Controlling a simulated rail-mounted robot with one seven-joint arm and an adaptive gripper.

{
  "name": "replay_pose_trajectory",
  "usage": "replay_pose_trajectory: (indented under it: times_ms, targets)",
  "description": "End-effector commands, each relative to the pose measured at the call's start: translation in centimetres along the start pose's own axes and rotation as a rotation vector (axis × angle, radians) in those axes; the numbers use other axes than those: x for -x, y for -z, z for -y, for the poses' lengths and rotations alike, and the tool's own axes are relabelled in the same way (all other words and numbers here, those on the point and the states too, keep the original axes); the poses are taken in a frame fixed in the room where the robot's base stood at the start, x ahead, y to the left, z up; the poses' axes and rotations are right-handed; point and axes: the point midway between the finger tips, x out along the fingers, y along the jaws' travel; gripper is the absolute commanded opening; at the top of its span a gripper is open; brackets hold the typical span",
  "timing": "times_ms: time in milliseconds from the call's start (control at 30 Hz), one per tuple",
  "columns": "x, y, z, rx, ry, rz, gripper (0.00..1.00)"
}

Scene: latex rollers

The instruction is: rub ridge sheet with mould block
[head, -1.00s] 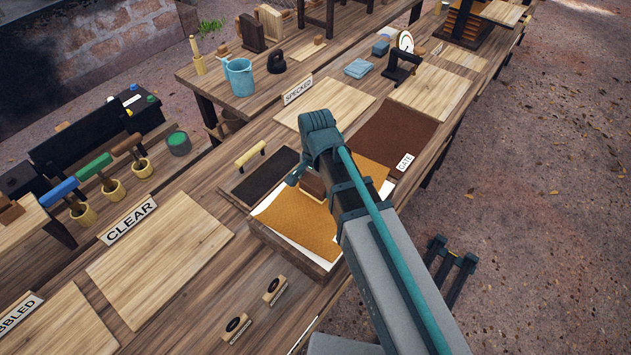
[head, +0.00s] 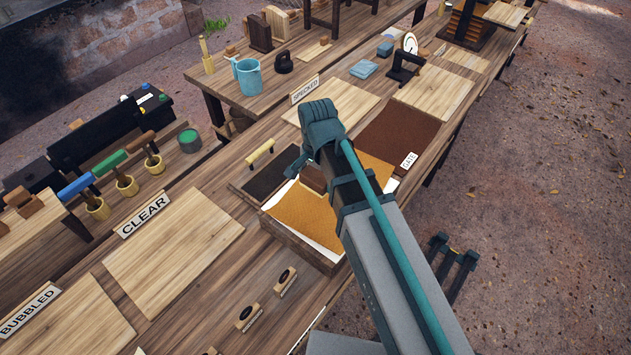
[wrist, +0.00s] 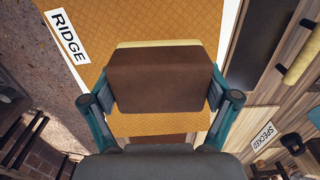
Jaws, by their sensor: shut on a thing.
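The ridge sheet (head: 303,213) is an amber, textured sheet on a low wooden bed with white edges showing. In the wrist view the sheet (wrist: 205,18) shows a fine diamond pattern and a RIDGE label (wrist: 67,37). The mould block (wrist: 160,80) is brown with a pale yellow far edge. My gripper (wrist: 163,94) is shut on it, with one finger on each side. The block is over the sheet; I cannot tell whether it touches. In the head view my arm hides most of the block and part of the sheet.
A dark board with a yellow handle (head: 258,153) lies left of the sheet. A dark brown sheet labelled GATE (head: 409,160) lies beyond it. Bare boards marked CLEAR (head: 145,216) and SPECKED (head: 305,89) lie nearby. Two small stamped blocks (head: 247,318) sit on the front bench.

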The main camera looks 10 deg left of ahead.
Motion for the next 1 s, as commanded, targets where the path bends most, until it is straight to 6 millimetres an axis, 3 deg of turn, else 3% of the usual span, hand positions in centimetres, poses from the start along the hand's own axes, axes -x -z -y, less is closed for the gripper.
replay_pose_trajectory:
  times_ms: [333, 1000]
  targets:
    - [2.5, 0.3, -0.2, -0.005, 0.0, -0.001, 0.49]
    - [1.9, 0.2, -0.1, -0.003, 0.0, 0.0, 0.49]
